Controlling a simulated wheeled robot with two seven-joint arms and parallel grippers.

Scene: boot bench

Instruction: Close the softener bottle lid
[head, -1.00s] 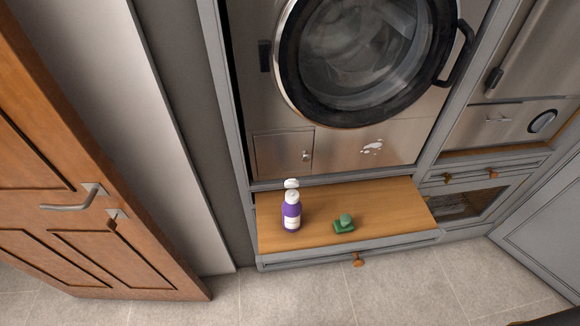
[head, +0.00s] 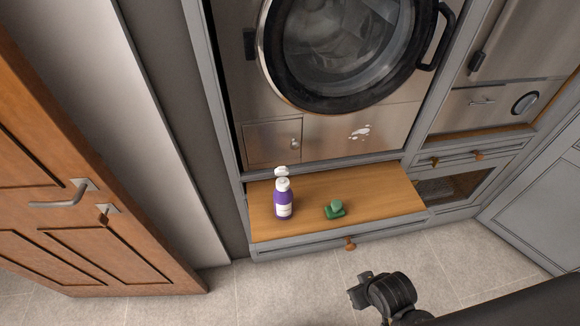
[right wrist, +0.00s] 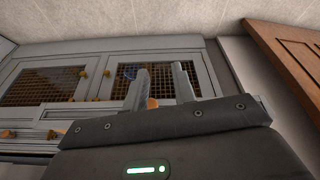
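The softener bottle (head: 284,206) stands upright on the wooden bench board, with a purple body and a white label. Its white lid (head: 282,171) is flipped up above the white neck and stands open. My right gripper (right wrist: 160,88) shows in the right wrist view with its two grey fingers apart and nothing held between them. In the head view my dark right arm comes in at the bottom right, in front of the bench and well away from the bottle. My left gripper is not in view.
A green object (head: 335,209), perhaps soap or a sponge, lies right of the bottle on the pulled-out board (head: 385,200). The washing machine (head: 345,50) is behind. A wooden door (head: 80,200) stands at left. Mesh-fronted cabinet doors (right wrist: 55,82) fill the right wrist view.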

